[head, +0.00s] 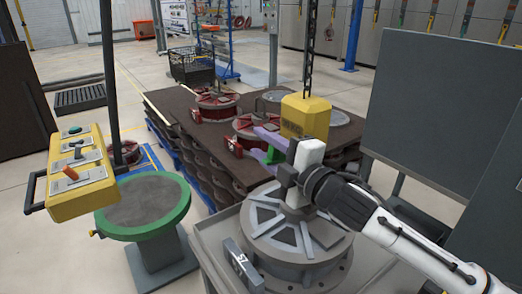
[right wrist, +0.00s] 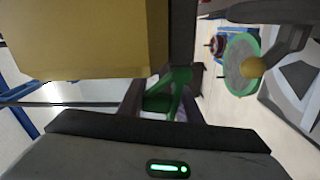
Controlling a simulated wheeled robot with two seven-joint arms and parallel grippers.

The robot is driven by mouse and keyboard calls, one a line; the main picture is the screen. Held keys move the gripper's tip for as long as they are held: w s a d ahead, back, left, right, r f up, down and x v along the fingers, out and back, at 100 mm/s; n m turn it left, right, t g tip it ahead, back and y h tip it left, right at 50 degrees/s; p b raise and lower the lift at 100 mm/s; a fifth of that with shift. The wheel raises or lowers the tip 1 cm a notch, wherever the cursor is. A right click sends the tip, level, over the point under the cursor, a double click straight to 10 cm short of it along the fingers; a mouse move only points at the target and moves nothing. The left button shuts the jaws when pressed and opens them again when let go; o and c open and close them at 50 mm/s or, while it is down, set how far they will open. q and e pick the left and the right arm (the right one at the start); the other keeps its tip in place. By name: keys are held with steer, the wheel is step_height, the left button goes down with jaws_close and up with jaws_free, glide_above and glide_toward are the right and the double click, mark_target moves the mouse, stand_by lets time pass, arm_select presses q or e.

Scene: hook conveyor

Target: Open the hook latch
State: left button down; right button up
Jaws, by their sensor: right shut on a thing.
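The yellow hook block (head: 305,116) hangs from a dark chain right of the middle in the head view. It fills the upper left of the right wrist view (right wrist: 90,40). A green part, apparently the hook latch (head: 271,154), shows just below and left of the block; it also shows in the right wrist view (right wrist: 168,98). My right gripper (head: 268,141) reaches in from the right, close under the block. Its purple fingers (right wrist: 160,104) are shut on the green latch. The rest of the hook is hidden behind the gripper. My left gripper is out of view.
A round grey casting (head: 290,232) sits on a grey table below my right arm. A dark pallet (head: 180,108) with red-and-grey castings stands behind. A yellow control box (head: 80,175) and a green-rimmed round stand (head: 145,205) are at left. A dark panel (head: 440,90) stands at right.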

steer(key=shift+w+d+r+m, duration=0.1)
steer(key=shift+d+r+m, duration=0.05)
steer(key=shift+r+m, duration=0.3)
steer(key=shift+w+d+r+m, duration=0.1)
steer(key=shift+d+r+m, duration=0.05)
steer(key=shift+r+m, duration=0.3)
steer(key=o, duration=0.9)
steer(key=shift+f, duration=0.15)
steer(key=shift+f, duration=0.15)
steer(key=shift+s, duration=0.1)
steer(key=b+v, duration=0.1)
steer(key=v, duration=0.9)
steer(key=shift+s+b, duration=0.1)
steer(key=shift+b, duration=0.3)
